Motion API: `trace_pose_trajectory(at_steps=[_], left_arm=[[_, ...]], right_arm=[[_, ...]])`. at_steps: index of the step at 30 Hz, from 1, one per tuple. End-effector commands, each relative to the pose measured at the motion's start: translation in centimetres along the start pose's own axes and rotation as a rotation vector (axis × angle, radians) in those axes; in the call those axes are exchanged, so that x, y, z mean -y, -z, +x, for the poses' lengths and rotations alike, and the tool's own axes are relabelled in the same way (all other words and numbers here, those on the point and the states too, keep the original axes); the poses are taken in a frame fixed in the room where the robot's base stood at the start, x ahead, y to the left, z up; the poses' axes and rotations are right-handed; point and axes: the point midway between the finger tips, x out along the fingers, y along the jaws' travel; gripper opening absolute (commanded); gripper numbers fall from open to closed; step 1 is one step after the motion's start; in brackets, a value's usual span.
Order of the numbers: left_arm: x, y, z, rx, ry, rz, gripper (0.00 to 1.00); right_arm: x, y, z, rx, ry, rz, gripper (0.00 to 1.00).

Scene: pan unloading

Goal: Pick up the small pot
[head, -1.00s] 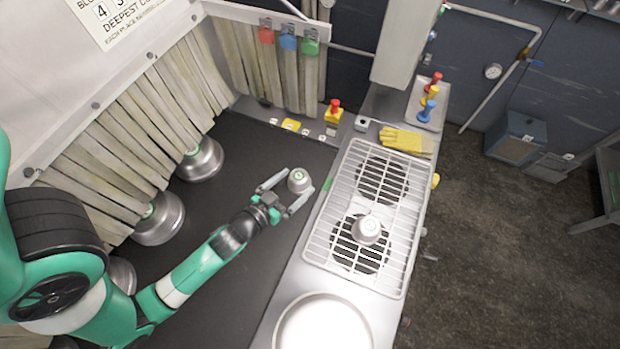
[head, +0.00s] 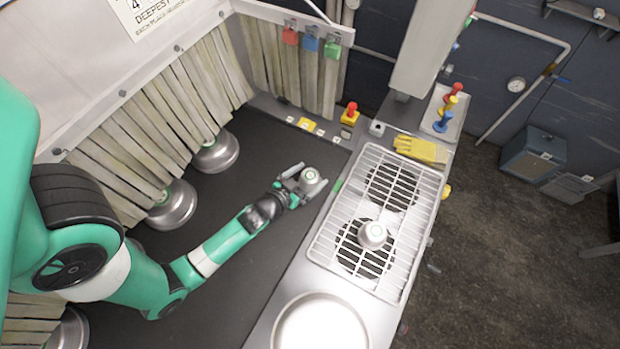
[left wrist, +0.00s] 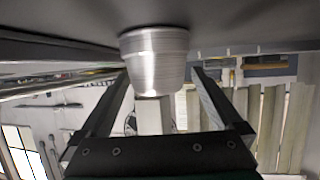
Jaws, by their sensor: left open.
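The small pot (head: 310,180) is a silvery metal pot with a pale round top marked with green, on the dark belt near its right edge. It also shows in the left wrist view (left wrist: 155,58), where it appears between the two fingers. My left gripper (head: 303,178) is open, with its fingers on either side of the small pot. I cannot tell whether either finger touches it. Another small pot (head: 372,235) stands on the wire rack (head: 334,222). My right gripper is not in view.
Larger pots (head: 216,153) (head: 172,206) stand at the strip curtain on the left. A round pale pan (head: 322,326) sits at the front of the counter. Yellow gloves (head: 420,150) lie behind the rack. The belt (head: 262,155) behind the gripper is clear.

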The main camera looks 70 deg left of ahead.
Motion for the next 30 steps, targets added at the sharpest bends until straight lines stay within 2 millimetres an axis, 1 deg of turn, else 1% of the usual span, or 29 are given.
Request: trace_pose_trajectory(at_steps=[1, 3, 6, 12, 13, 17, 18, 20, 21, 23, 24, 26, 30], left_arm=[[-0.2, 0.1, 1.1, -0.003, -0.001, 0.000, 1.00], [-0.2, 0.1, 2.2, 0.000, 0.000, -0.001, 1.00], [-0.2, 0.1, 3.1, 0.000, 0.000, 0.000, 1.00], [-0.2, 0.2, 3.2, 0.000, 0.000, 0.000, 1.00], [-0.2, 0.2, 3.2, 0.000, 0.000, 0.000, 0.98], [-0.2, 0.2, 3.2, 0.000, 0.000, 0.000, 0.75], [-0.2, 0.2, 3.2, 0.000, 0.000, 0.000, 0.68], [-0.2, 0.2, 3.2, 0.000, 0.000, 0.000, 0.57], [-0.2, 0.2, 3.2, 0.000, 0.000, 0.000, 0.50], [-0.2, 0.2, 3.2, 0.000, 0.000, 0.000, 0.39], [-0.2, 0.2, 3.2, 0.000, 0.000, 0.000, 0.32], [-0.2, 0.2, 3.2, 0.000, 0.000, 0.000, 0.21], [-0.2, 0.2, 3.2, 0.000, 0.000, 0.000, 0.21]], right_arm=[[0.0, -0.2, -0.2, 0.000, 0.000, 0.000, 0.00], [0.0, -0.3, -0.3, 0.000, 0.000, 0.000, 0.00], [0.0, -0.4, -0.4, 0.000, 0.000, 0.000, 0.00], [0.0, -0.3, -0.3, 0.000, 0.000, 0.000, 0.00], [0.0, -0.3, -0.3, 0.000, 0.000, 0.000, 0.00], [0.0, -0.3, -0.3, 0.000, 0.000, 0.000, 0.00], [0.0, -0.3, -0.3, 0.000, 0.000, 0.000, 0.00], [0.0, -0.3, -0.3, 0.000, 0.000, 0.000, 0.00], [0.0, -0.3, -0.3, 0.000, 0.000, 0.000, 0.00], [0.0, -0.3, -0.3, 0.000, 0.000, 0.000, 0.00], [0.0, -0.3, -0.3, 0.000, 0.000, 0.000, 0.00], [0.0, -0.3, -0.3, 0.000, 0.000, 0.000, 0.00], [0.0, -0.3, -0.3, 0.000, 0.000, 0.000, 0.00]])
